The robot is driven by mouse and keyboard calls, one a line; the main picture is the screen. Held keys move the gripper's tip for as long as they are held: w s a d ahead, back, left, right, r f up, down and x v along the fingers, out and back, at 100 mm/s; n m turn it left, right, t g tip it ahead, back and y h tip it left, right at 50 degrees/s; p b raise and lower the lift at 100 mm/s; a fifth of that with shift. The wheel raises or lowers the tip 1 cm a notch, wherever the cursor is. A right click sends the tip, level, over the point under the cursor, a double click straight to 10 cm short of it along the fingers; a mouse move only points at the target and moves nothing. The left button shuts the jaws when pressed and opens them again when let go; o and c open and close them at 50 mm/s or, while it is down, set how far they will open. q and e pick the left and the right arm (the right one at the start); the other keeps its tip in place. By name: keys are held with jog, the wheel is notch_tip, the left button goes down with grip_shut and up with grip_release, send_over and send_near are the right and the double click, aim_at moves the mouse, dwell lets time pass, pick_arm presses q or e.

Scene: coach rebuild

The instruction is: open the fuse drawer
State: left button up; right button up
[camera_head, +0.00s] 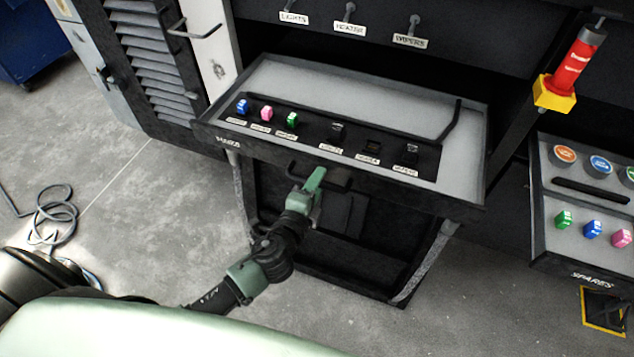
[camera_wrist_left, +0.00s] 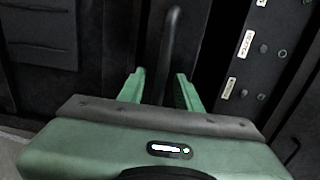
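The fuse drawer (camera_head: 222,133) stands out from the dark cabinet. Its tray is exposed, with blue, pink and green fuses at the left and several dark sockets at the right. Its dark handle (camera_head: 338,181) is on the front face; a dark bar, seemingly this handle, shows in the wrist view (camera_wrist_left: 172,45). My left gripper (camera_head: 316,180) is at the handle. In the wrist view its green fingers (camera_wrist_left: 160,88) are apart, with the bar between them. Whether they press on it is not clear. My right gripper is not in view.
A tray labelled SPARES (camera_head: 582,262) with several fuses is at the right. A red and yellow device (camera_head: 570,75) hangs above it. A looped cable (camera_head: 55,215) lies on the floor at left. Open concrete floor lies in front of the drawer.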

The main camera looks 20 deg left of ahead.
pick_arm(q)
jog(key=b+v, duration=0.1)
jog(key=v, duration=0.6)
jog(key=shift+s+b, duration=0.35)
jog(key=shift+s, duration=0.05)
jog(key=s+a+f+n+g, duration=0.2)
jog(key=s+f+g, duration=0.15)
jog(key=f, duration=0.75)
jog(key=s+a+f+n+g+y, duration=0.1)
jog(key=s+a+f+n+g, duration=0.2)
jog(key=f, duration=0.8)
jog(key=s+a+f+n+g, duration=0.15)
jog(key=s+f, duration=0.35)
jog(key=f, duration=0.6)
jog(key=s+f+n+g, duration=0.3)
jog(key=s+f, duration=0.4)
jog(key=s, duration=0.5)
jog(key=s+f+n+g, duration=0.3)
jog(key=s+f+n, duration=0.3)
jog(key=s, duration=0.7)
notch_tip(320, 180, down, 2)
jog(key=shift+s+d+f+g, duration=0.15)
jog(key=shift+s+d+g, duration=0.05)
jog(key=shift+d+g, duration=0.1)
jog(key=shift+d+n, duration=0.1)
jog(key=shift+n, duration=0.15)
